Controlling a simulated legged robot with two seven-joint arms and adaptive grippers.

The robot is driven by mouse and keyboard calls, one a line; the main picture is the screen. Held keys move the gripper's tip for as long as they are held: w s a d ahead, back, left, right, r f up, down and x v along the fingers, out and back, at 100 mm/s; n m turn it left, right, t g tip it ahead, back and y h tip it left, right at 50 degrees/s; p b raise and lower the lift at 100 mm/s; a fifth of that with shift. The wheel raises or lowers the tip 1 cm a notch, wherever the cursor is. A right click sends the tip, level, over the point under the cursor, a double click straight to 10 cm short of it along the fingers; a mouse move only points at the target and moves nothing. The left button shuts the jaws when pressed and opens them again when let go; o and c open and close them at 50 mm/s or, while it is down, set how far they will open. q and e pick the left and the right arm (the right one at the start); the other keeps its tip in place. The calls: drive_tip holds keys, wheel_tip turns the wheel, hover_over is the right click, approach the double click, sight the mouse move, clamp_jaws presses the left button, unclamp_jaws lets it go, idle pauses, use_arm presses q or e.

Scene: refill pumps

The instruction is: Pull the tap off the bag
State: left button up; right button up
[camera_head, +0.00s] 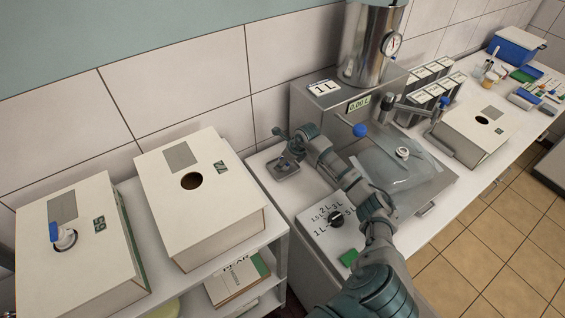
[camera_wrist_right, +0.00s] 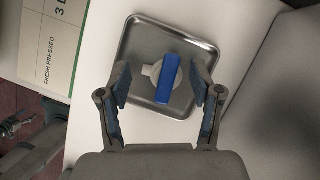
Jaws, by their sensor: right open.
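A white tap with a blue handle (camera_wrist_right: 167,80) lies in a small square metal tray (camera_wrist_right: 143,38) in the right wrist view. My right gripper (camera_wrist_right: 161,80) is open above the tray, with one finger on each side of the tap and a visible gap to both. In the head view my right gripper (camera_head: 287,151) is over the tray (camera_head: 283,171), and the tap there is hidden or too small to tell. A clear bag (camera_head: 412,174) with a bare white spout (camera_head: 402,152) lies flat on the metal filling machine. My left gripper is not in view.
Two white boxes stand at left: one with a blue-handled tap (camera_head: 62,238), one with an open round hole (camera_head: 192,181). A knob panel (camera_head: 335,221) is beside my right arm. A blue ball lever (camera_head: 360,130) stands near the bag.

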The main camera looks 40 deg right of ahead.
drive_tip(key=v, duration=0.5)
drive_tip(key=shift+d, duration=0.3)
wheel_tip(320, 180, up, 14)
drive_tip(key=s+p, duration=0.2)
drive_tip(key=p, duration=0.4)
drive_tip(key=shift+s+a, duration=0.2)
drive_tip(key=shift+s, duration=0.1)
drive_tip(key=shift+d+f, duration=0.1)
